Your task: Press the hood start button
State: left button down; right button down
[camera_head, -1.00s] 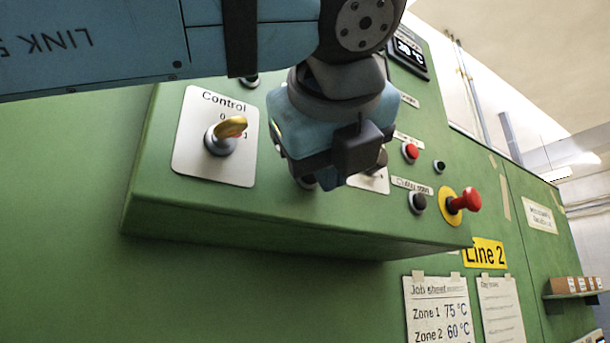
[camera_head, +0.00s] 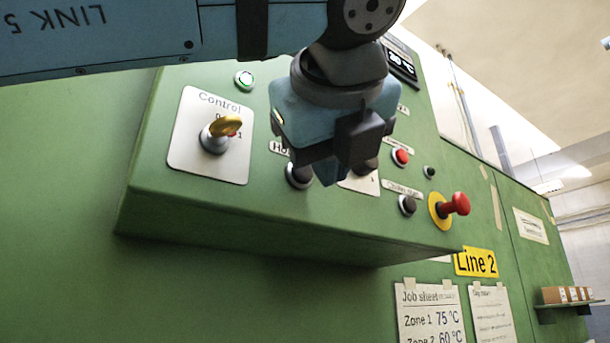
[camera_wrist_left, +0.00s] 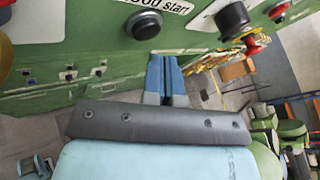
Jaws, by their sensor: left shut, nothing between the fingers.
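The hood start button (camera_head: 299,175) is a dark round knob in a pale ring on the green control box; its label beside it is partly hidden by my gripper. In the left wrist view the button (camera_wrist_left: 143,25) shows beside the label "…ood start" (camera_wrist_left: 158,4). My left gripper (camera_head: 327,172) is shut and empty, right of the button in the head view. In the wrist view its blue fingertips (camera_wrist_left: 164,62) lie just below the button in the picture; I see no contact. My right gripper is not in view.
Red button (camera_head: 401,156), dark cycle-start button (camera_head: 407,204) and red mushroom button (camera_head: 456,204) lie to the right. The box's lower edge juts from the green wall.

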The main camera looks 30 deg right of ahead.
pick_arm(q)
jog(key=s+b, duration=0.3)
jog(key=s, duration=0.2)
jog(key=shift+d, duration=0.2)
dwell(0.3)
dwell(0.7)
